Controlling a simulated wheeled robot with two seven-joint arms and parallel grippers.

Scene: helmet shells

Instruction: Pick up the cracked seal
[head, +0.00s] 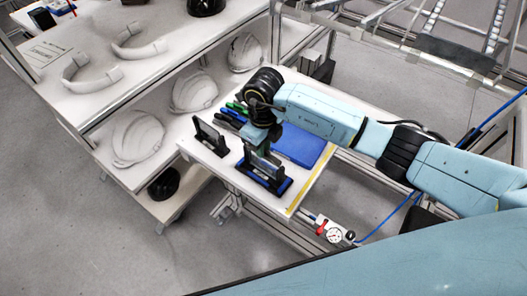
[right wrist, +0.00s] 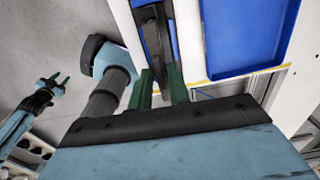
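No part can be clearly told as the cracked seal. Two white curved pieces (head: 88,72) and (head: 138,42) lie on the upper shelf; no crack shows at this size. My right gripper (head: 261,150) points down over a dark upright holder with a blue base (head: 264,180) on the white side table. In the right wrist view its green fingers (right wrist: 162,86) stand apart, on either side of a dark upright bar (right wrist: 157,40); contact cannot be told. My left gripper (right wrist: 54,80), at the left of the right wrist view, has its fingers spread and empty.
Beside the holder are a second black stand (head: 210,137), a blue tray (head: 299,146) and green and dark pens (head: 234,112). White helmets (head: 137,137) sit on the lower shelf. A gauge with a red fitting (head: 332,232) sits below the table edge.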

